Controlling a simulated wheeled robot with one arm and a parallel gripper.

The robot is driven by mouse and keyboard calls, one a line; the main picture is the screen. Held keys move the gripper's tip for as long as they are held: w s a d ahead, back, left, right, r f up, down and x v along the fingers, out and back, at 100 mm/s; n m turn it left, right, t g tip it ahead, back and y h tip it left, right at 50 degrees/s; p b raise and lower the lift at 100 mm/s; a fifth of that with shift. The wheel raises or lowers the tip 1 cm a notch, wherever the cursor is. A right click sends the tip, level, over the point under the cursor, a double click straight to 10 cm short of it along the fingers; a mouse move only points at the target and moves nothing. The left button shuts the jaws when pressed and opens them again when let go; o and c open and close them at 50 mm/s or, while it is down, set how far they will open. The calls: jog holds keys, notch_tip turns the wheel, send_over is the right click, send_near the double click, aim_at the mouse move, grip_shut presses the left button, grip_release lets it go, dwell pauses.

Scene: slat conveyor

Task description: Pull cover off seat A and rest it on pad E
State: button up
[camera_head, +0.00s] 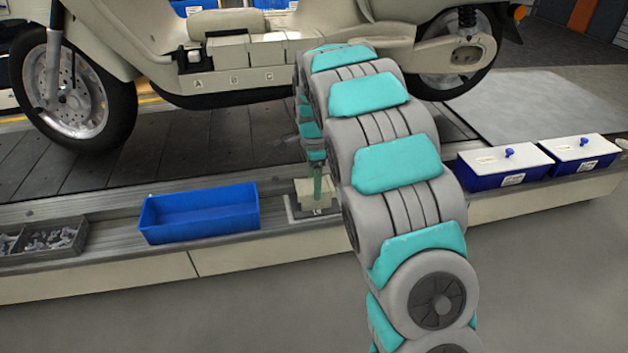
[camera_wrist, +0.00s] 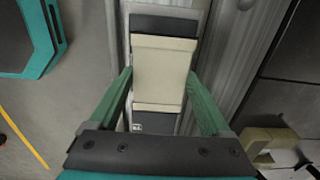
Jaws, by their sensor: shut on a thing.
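My gripper (camera_head: 316,187) is at the front ledge of the conveyor, pointing down. In the wrist view its two green fingers (camera_wrist: 160,80) are shut on the sides of a cream block-shaped cover (camera_wrist: 163,55). The cover (camera_head: 324,199) is at pad E (camera_head: 296,210), a small dark plate on the ledge; I cannot tell whether it touches the plate. Dark pad surface shows beyond the cover in the wrist view (camera_wrist: 165,24). Seat A (camera_head: 191,61) on the scooter shows a dark opening above its letter. Cream covers (camera_head: 229,51) sit at B and C.
An empty blue bin (camera_head: 198,213) stands left of the pad. A grey divided tray of small parts (camera_head: 45,238) is at far left. Two blue boxes with white lids (camera_head: 503,165) stand at right. The scooter (camera_head: 130,35) stands behind, on the slats.

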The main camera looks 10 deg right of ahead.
jog(key=o, duration=1.4)
jog(key=shift+c, duration=0.2)
notch_tip(320, 180, up, 8)
jog(key=shift+f, duration=0.15)
jog(key=shift+s, duration=0.15)
jog(key=s+d+r+n+p, duration=0.1)
jog(key=s+r+n, duration=0.25)
jog(key=s, duration=0.65)
jog(key=s+r+n+p, duration=0.1)
jog(key=s+r+n, duration=0.3)
jog(key=s, duration=0.7)
jog(key=s+f+n+g+p, duration=0.1)
jog(key=s+n, duration=0.9)
jog(key=s, duration=1.2)
notch_tip(320, 180, down, 2)
jog(key=shift+s+a+f+g+p, duration=0.15)
jog(key=shift+a+f+g+p, duration=0.1)
jog(key=shift+a+g+p, duration=0.3)
